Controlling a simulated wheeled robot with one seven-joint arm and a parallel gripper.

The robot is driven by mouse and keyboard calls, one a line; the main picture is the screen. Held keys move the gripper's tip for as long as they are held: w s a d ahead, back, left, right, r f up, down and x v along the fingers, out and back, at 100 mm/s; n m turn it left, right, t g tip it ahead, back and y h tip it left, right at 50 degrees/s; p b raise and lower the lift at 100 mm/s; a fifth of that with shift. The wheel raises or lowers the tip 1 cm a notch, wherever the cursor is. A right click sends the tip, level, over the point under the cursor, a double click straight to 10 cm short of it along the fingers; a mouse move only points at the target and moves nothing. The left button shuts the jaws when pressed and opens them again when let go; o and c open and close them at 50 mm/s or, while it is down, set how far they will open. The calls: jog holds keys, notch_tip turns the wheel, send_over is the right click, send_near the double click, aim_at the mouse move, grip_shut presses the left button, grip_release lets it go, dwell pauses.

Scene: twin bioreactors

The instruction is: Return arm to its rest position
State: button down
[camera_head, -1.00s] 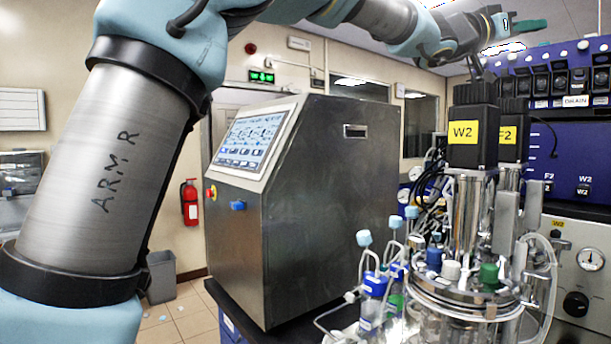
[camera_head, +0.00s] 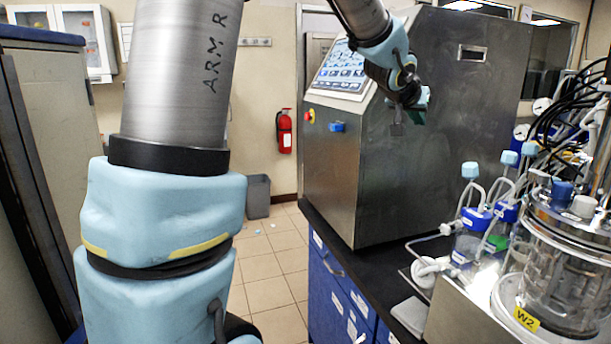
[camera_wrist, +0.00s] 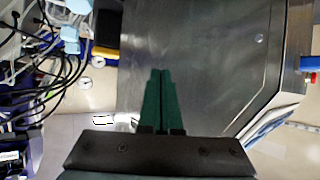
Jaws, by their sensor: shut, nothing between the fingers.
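My arm rises on the left of the head view, and its link marked "ARM R" (camera_head: 190,70) stands close to the camera. The forearm comes down from the top edge. My gripper (camera_head: 415,108) hangs in front of the steel control cabinet (camera_head: 440,160), near its screen side. In the wrist view my gripper (camera_wrist: 161,75) shows two green fingers side by side, shut and empty. The cabinet's steel face (camera_wrist: 200,50) fills the middle behind the fingers. I cannot tell how far the fingertips are from the cabinet.
The glass vessel marked W2 (camera_head: 565,280) and several blue-capped bottles (camera_head: 470,235) stand at the right on the bench. Blue drawers (camera_head: 335,295) are under the black benchtop. The tiled floor (camera_head: 270,260) between is mostly clear.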

jog(key=s+a+f+n+g+y+b, duration=0.1)
jog(key=s+a+f+n+y, duration=0.15)
jog(key=a+f, duration=0.6)
jog(key=s+a+f+n+g+y, duration=0.1)
jog(key=a+f+g+y, duration=0.15)
jog(key=a+f, duration=0.65)
jog(key=s+a+f+n+g+y, duration=0.1)
jog(key=s+a+f, duration=0.3)
jog(key=s+a, duration=0.4)
jog(key=s+a+f+n+g+y, duration=0.1)
jog(key=s+a+f+n+g, duration=0.1)
jog(key=s+a, duration=0.6)
notch_tip(320, 180, down, 2)
jog(key=shift+a+g+b, duration=0.4)
jog(key=shift+a+g, duration=0.1)
jog(key=shift+g, duration=0.15)
jog(key=c, duration=1.6)
grip_release()
jog(key=shift+w, duration=0.1)
